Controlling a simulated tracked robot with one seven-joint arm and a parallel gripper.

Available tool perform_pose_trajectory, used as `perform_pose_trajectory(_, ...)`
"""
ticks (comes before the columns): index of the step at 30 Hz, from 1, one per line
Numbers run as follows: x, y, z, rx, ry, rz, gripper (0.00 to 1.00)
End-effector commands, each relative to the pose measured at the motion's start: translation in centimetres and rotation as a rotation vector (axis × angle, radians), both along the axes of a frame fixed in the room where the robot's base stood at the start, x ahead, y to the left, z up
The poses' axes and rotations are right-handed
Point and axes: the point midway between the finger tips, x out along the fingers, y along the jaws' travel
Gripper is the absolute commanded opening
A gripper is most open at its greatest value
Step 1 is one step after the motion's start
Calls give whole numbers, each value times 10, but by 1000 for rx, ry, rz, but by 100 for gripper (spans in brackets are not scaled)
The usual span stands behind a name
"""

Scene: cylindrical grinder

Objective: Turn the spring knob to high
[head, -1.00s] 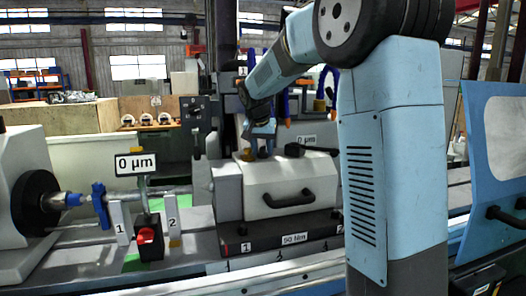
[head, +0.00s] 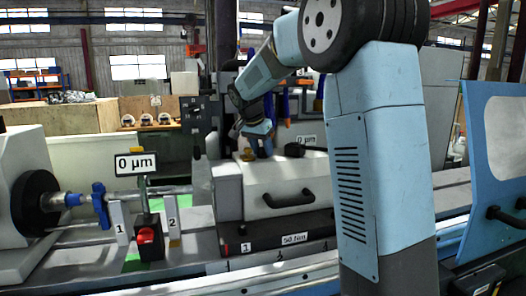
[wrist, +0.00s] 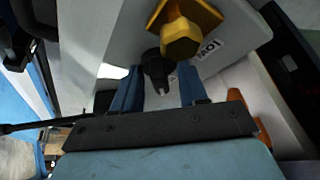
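A small dark knob with a notched pointer end (wrist: 158,68) shows in the wrist view, near a white label with partly readable lettering (wrist: 208,48). I take it to be the spring knob. It lies between my gripper's two blue fingers (wrist: 157,88) in the picture. The fingers stand apart with gaps on both sides of it; contact cannot be told. A yellow hexagonal knob (wrist: 182,38) is just beyond. In the head view my gripper (head: 260,147) points down at the top of the white tailstock housing (head: 284,178); the dark knob cannot be made out there.
A black round part (head: 295,150) sits on the housing, right of my gripper. A black handle (head: 288,198) is on its front. A gauge display reading 0 µm (head: 136,163) and a red button box (head: 149,238) stand left. A blue guard panel (head: 492,160) is at right.

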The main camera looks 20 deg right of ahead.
Motion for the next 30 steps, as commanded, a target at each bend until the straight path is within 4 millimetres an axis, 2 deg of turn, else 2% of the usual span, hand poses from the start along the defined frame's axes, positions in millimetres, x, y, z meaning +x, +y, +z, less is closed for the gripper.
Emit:
perform_pose_trajectory(5,0,1,4,0,-3,2,39)
perform_pose_trajectory(30,-18,21,62,1,-4,3,39)
